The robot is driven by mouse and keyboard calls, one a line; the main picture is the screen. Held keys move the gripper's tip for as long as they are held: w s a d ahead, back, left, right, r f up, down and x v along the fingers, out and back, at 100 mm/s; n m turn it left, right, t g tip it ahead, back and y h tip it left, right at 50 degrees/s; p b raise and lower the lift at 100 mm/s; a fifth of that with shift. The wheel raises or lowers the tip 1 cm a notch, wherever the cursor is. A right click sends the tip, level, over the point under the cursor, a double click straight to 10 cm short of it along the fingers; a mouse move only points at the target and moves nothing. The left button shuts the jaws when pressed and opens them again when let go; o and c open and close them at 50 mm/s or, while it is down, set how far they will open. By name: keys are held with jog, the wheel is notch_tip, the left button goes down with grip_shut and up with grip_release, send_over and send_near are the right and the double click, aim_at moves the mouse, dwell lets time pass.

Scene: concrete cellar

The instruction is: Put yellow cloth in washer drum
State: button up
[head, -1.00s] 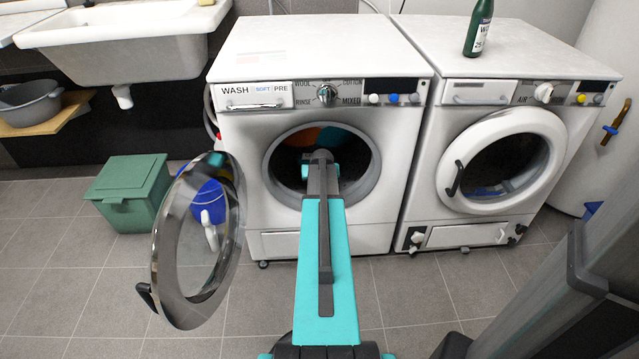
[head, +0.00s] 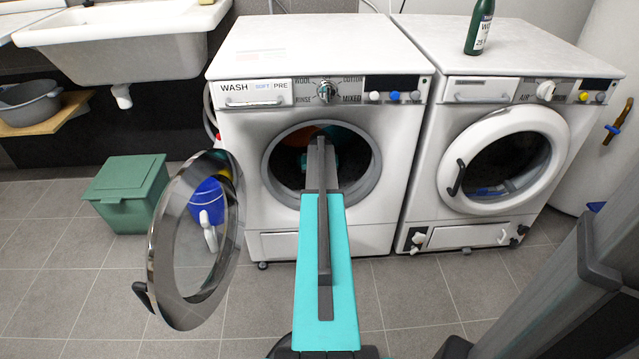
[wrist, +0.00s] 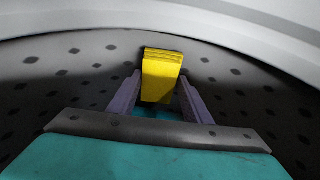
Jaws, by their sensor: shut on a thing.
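The washer (head: 312,60) stands in the middle of the head view with its round glass door (head: 190,240) swung open to the left. My arm reaches through the door opening into the drum. In the wrist view my gripper (wrist: 158,98) is inside the drum (wrist: 85,65), shut on the folded yellow cloth (wrist: 162,75). The cloth sticks out beyond the fingertips, near the perforated drum wall; I cannot tell whether it touches the wall. In the head view my arm hides the gripper and the cloth. An orange item (head: 303,136) shows dimly inside the drum.
A second machine (head: 530,90) with its door shut stands at the right, a green bottle (head: 480,27) on top. A green bin (head: 125,190) and a blue container (head: 207,203) stand on the floor at the left, behind the open door. A sink (head: 120,45) hangs at the upper left.

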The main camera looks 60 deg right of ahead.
jog(key=shift+f, duration=0.15)
jog(key=o, duration=1)
jog(key=shift+s+a+r, duration=0.1)
jog(key=shift+r, duration=0.45)
jog(key=p+v, duration=0.2)
jog(key=v, duration=0.2)
jog(key=shift+a+r, duration=0.1)
jog(key=shift+r, duration=0.2)
jog(key=shift+s+a+f, duration=0.15)
jog(key=shift+s+a, duration=0.45)
jog(key=shift+a, duration=0.1)
jog(key=shift+s+a+p, duration=0.45)
jog(key=shift+s+a, duration=0.5)
jog(key=shift+a, duration=0.4)
jog(key=shift+s+a+p, duration=0.45)
jog(key=shift+s+a, duration=0.55)
jog(key=shift+a, duration=0.4)
jog(key=shift+s+a+p, duration=0.45)
jog(key=shift+s+a, duration=0.5)
jog(key=shift+a, duration=0.4)
